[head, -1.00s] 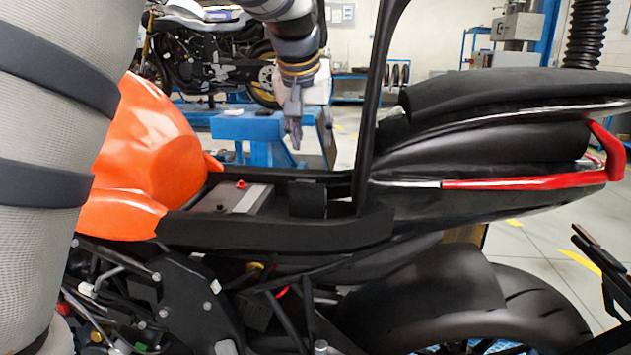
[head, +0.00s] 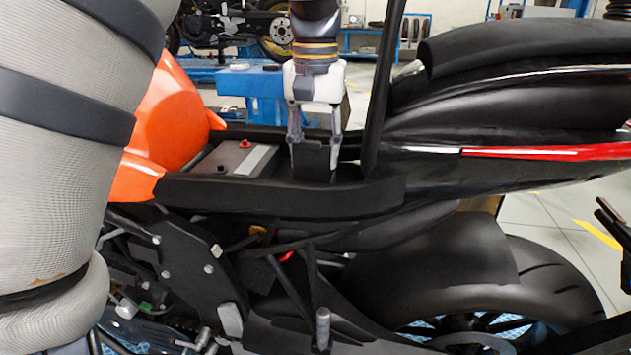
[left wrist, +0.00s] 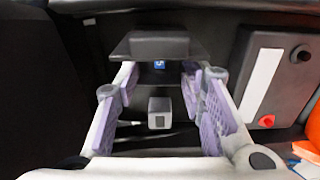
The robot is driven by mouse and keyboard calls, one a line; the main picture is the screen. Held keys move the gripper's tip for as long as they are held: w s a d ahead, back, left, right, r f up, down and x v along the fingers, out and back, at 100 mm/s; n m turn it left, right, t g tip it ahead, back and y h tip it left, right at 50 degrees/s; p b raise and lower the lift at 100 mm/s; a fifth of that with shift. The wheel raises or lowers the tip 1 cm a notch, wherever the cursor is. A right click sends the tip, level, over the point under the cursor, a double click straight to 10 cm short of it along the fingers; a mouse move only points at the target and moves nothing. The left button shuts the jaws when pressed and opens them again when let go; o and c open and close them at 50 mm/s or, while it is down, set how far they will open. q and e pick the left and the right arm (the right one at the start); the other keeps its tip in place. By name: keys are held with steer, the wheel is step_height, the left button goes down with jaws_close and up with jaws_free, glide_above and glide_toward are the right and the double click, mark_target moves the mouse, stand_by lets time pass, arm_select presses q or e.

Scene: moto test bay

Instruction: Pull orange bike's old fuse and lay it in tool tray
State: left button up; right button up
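The orange bike (head: 165,115) stands with its frame open behind the tank. A black box (head: 312,160) sits there; in the left wrist view a black block (left wrist: 160,44) has a small blue fuse (left wrist: 159,65) with a pale mark at its near edge. A small grey block (left wrist: 160,112) lies nearer. My left gripper (head: 315,138) points down from above, its fingers apart on either side of the black box; in the left wrist view (left wrist: 160,88) nothing is clamped between them. Whether the fingers touch the box, I cannot tell. My right gripper and the tool tray are not recognisable.
A battery (head: 235,160) with a red terminal lies left of the black box. A black upright bar (head: 380,90) rises close to the right of my gripper. The black tail (head: 500,110) extends right. A blue bench (head: 250,82) stands behind.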

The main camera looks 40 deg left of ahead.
mark_target(316, 171)
arm_select(q)
steer(key=shift+f, duration=2.1)
jaws_close()
steer(key=shift+r, duration=0.1)
steer(key=shift+r, duration=2.9)
